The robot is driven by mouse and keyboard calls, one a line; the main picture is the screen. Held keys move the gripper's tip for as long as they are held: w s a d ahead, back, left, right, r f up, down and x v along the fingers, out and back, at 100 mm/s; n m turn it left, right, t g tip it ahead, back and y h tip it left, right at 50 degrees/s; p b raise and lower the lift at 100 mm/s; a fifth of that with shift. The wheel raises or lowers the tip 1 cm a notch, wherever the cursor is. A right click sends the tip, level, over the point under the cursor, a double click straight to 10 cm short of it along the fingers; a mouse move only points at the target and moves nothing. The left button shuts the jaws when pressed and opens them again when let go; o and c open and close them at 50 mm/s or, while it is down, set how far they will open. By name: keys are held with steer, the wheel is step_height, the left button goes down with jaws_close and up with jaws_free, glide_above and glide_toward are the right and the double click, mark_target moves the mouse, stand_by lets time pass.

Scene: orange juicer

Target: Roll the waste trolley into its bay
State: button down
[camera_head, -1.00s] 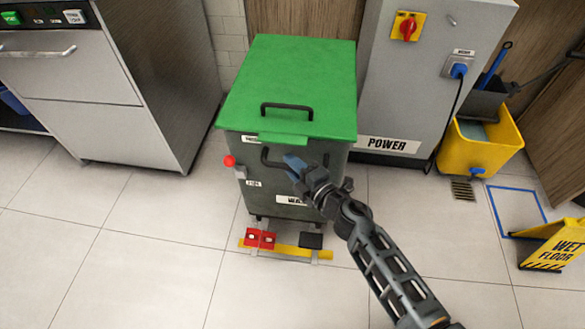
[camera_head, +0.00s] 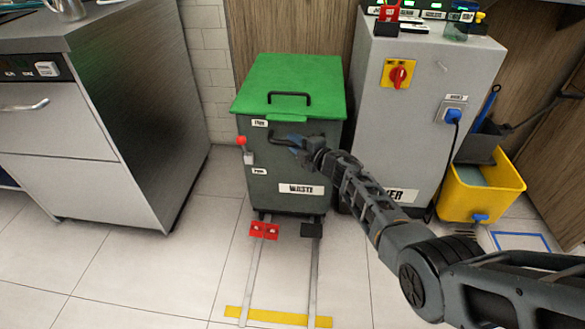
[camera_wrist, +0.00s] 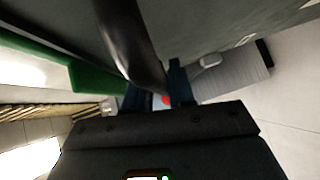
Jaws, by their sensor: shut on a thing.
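The waste trolley (camera_head: 285,160) is a dark grey bin with a green lid and a "WASTE" label, in the middle of the head view. It stands upright on two floor rails (camera_head: 252,280), between the steel appliance and the grey power cabinet. A black handle (camera_head: 277,138) is on its front face, and it also shows large in the wrist view (camera_wrist: 128,45). My gripper (camera_head: 295,143) is shut on this handle. Red and black pedals (camera_head: 264,230) sit at the trolley's foot. A yellow floor bar (camera_head: 278,317) crosses the near end of the rails.
The steel appliance (camera_head: 130,120) stands to the left with a gap beside the trolley. The grey power cabinet (camera_head: 425,110) stands close on the right. A yellow mop bucket (camera_head: 480,190) is farther right. The tiled floor in front is clear.

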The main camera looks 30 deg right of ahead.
mark_target(297, 133)
steer(key=w+d+b, duration=0.1)
steer(key=w, duration=0.1)
steer(key=w+d+b, duration=0.1)
steer(key=d, duration=0.1)
steer(key=shift+w+b, duration=0.35)
steer(key=shift+w, duration=0.05)
steer(key=c, duration=1.1)
jaws_free()
steer(key=shift+w, duration=0.1)
steer(key=shift+o, duration=0.2)
steer(key=p+v, duration=0.5)
steer(key=v, duration=0.2)
steer(key=shift+r, duration=0.15)
steer(key=shift+s+p, duration=0.3)
steer(key=shift+s, duration=0.15)
